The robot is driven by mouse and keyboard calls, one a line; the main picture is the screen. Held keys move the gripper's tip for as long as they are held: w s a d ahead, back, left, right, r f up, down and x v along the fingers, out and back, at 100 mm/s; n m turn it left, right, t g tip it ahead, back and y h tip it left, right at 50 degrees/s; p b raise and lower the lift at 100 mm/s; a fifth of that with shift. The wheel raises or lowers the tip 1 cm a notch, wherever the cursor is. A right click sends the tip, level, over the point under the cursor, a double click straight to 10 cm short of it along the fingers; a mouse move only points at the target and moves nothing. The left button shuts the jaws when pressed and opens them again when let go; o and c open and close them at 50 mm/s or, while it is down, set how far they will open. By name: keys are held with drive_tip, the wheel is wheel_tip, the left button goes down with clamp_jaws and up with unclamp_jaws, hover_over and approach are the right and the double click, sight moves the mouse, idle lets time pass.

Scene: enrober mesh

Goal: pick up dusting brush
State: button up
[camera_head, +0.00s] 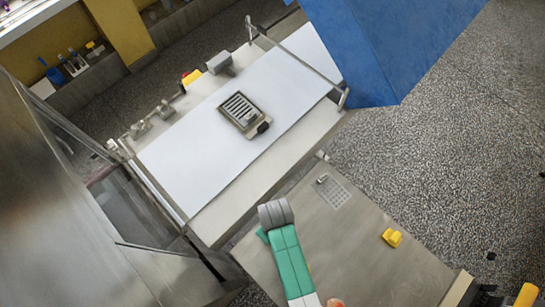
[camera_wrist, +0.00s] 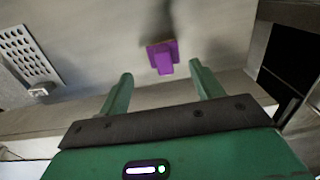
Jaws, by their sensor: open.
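A purple object (camera_wrist: 162,57) with a flat head and a short stub toward the camera shows on a pale grey surface in the wrist view. I cannot tell whether it is the dusting brush, and I cannot make it out in the head view. My gripper (camera_wrist: 160,69) is open, with its two green fingers apart. In the wrist view the purple object appears between and just beyond the fingertips, with nothing held. In the head view my green and grey arm covers part of the steel table, and my fingers cannot be made out.
The steel table (camera_head: 365,265) carries a yellow block (camera_head: 391,237) and a perforated plate (camera_head: 335,192). Behind it, a white belt (camera_head: 190,165) bears a slotted metal tray (camera_head: 236,107). A blue panel (camera_head: 385,45) stands behind. A dark opening (camera_wrist: 288,65) lies right in the wrist view.

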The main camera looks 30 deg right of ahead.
drive_tip(key=f, duration=0.6)
drive_tip(key=shift+s+a+f, duration=0.1)
drive_tip(key=shift+s+a, duration=0.05)
drive_tip(key=shift+a, duration=0.15)
drive_tip(key=c, duration=1.1)
drive_tip(key=shift+o, duration=0.2)
drive_tip(key=shift+r, duration=0.45)
drive_tip(key=r, duration=0.2)
drive_tip(key=shift+s+a+r, duration=0.1)
drive_tip(key=shift+s+r, duration=0.25)
drive_tip(key=s+a, duration=0.1)
drive_tip(key=s, duration=0.4)
drive_tip(key=s+a+r, duration=0.1)
drive_tip(key=s+a, duration=0.1)
drive_tip(key=s, duration=0.2)
drive_tip(key=s+a, duration=0.1)
drive_tip(key=s, duration=0.4)
drive_tip(key=shift+s+a+r+b, duration=0.15)
drive_tip(key=shift+s+r+b, duration=0.1)
drive_tip(key=shift+s+b, duration=0.15)
drive_tip(key=shift+w, duration=0.1)
